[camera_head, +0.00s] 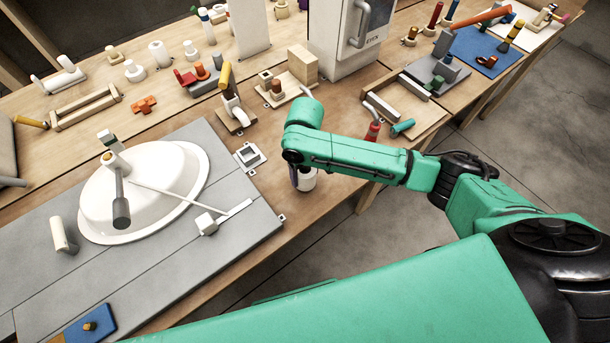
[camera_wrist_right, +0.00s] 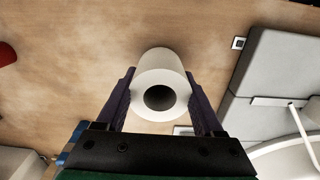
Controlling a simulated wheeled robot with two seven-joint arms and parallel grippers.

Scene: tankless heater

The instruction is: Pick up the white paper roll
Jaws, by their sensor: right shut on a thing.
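The white paper roll (camera_wrist_right: 162,68) stands between the two dark fingers of my right gripper (camera_wrist_right: 159,75) in the right wrist view, its hollow end facing the camera. The fingers press on its two sides. In the head view, a small part of the roll (camera_head: 307,180) shows under my green right wrist, near the table's front edge. My right gripper (camera_head: 297,178) is mostly hidden there by the arm. I cannot tell whether the roll touches the tabletop. My left gripper is not in view.
A grey panel (camera_head: 243,228) with a white basin (camera_head: 180,175) lies left of the roll. A red bottle (camera_head: 373,131) and a wooden tray (camera_head: 421,117) are to the right. A small square white frame (camera_head: 249,157) lies close by. Tools and fittings crowd the back.

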